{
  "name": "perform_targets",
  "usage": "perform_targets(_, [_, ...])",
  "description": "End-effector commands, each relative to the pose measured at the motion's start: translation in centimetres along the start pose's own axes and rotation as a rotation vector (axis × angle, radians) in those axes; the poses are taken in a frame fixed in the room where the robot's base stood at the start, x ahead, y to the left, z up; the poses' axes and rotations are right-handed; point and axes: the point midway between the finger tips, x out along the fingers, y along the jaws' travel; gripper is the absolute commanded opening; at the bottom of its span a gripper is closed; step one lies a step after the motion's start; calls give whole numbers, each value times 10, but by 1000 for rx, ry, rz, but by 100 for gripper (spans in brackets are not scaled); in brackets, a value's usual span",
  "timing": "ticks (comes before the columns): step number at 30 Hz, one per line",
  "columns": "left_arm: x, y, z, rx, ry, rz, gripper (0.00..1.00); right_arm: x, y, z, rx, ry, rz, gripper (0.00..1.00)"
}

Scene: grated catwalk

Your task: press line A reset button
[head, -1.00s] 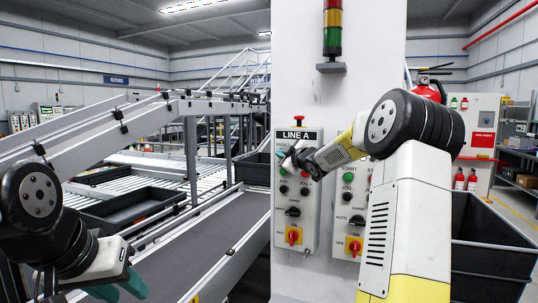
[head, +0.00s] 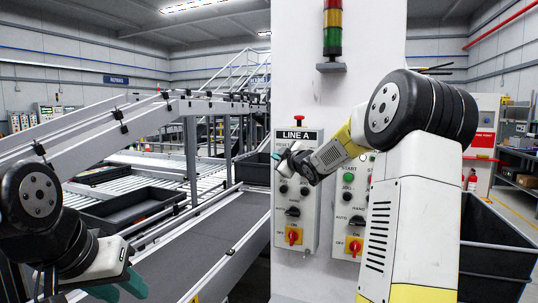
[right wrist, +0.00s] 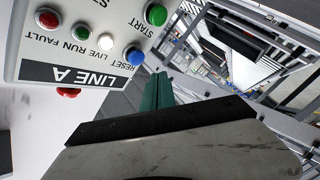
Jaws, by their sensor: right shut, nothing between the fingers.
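The LINE A control panel (head: 295,215) is a light grey box on a white column in the head view. The right wrist view shows it upside down, with its LINE A label (right wrist: 82,76). The blue RESET button (right wrist: 133,55) is beside the green START button (right wrist: 134,27). My right gripper (right wrist: 158,84) is shut and empty, its teal fingertips close to the blue button in the picture; contact cannot be told. In the head view my right gripper (head: 279,157) covers the panel's upper left. My left gripper (head: 118,286) is low at left, with teal fingers, away from the panel.
A red button (head: 299,123) sits on top of the panel. A second similar panel (head: 354,235) is to its right, partly behind my right arm. A dark bin (head: 490,260) stands at right.

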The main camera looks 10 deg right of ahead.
Motion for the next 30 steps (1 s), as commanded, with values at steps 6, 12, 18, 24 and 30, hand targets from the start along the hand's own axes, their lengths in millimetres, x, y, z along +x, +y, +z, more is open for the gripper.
perform_targets(6, [0,0,0,0,0,0,36,-14,-10,-11,-1,1,-1,0])
perform_targets(12, [0,0,0,0,0,0,36,-17,-12,-12,-1,0,1,0])
perform_targets(18, [0,0,0,0,0,0,36,-17,-12,-12,0,0,0,0])
perform_targets(24, [0,0,0,0,0,0,36,-17,-12,-12,0,0,0,0])
perform_targets(30, [0,0,0,0,0,0,36,-24,-15,-16,15,-26,-8,0])
